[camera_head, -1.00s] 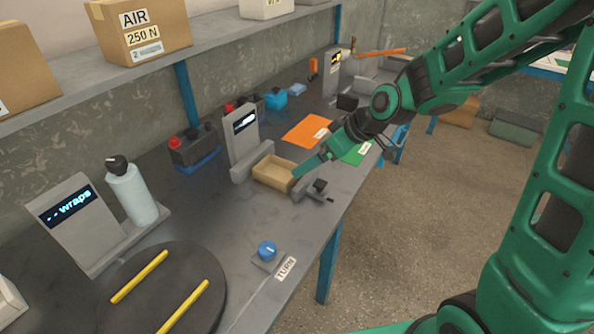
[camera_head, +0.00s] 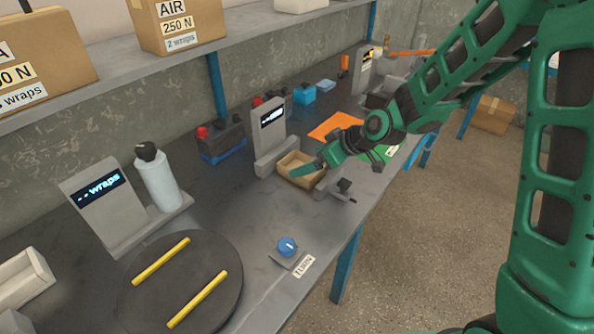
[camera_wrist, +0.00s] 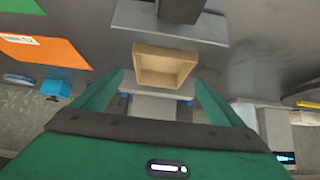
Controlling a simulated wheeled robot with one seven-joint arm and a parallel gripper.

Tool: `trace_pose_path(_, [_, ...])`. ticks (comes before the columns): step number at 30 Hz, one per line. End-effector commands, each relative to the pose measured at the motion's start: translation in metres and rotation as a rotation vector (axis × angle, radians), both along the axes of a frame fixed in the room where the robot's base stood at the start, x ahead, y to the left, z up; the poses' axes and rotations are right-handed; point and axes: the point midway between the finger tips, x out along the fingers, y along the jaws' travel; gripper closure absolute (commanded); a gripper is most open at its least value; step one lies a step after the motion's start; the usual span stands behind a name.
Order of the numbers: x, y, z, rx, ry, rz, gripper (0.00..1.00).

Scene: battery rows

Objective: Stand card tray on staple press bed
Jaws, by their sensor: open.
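The card tray, a shallow tan open box (camera_head: 288,161), sits on the bench between a grey post with a small screen (camera_head: 271,122) and a small grey clamp with a dark knob (camera_head: 336,187). It also shows in the wrist view (camera_wrist: 165,52), just ahead of my fingertips. My gripper (camera_head: 303,171) is open, and a green finger overlaps the tray in the head view.
An orange sheet (camera_head: 335,126) and a green sheet lie beyond the tray. A dark battery on a blue base (camera_head: 221,141) is to its left. A round turntable with yellow bars (camera_head: 178,290) and a blue knob (camera_head: 287,246) are nearer. Bare bench lies between.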

Motion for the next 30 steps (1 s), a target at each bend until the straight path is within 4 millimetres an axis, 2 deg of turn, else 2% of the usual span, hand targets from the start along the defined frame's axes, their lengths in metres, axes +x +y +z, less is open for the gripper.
trace_pose_path(6, [0.011, 0.014, -0.018, 0.001, 0.002, 0.001, 0.08])
trace_pose_path(15, [0.013, 0.015, -0.021, 0.0, 0.001, -0.002, 0.08])
trace_pose_path(17, [0.013, 0.015, -0.021, 0.0, 0.001, -0.002, 0.2])
trace_pose_path(21, [0.013, 0.015, -0.02, 0.0, 0.001, -0.002, 0.52])
trace_pose_path(23, [0.014, 0.014, -0.02, 0.0, 0.001, -0.002, 0.52])
trace_pose_path(24, [0.014, 0.014, -0.02, 0.0, 0.0, -0.003, 0.55])
trace_pose_path(30, [0.014, 0.014, -0.02, 0.0, 0.0, -0.003, 0.55])
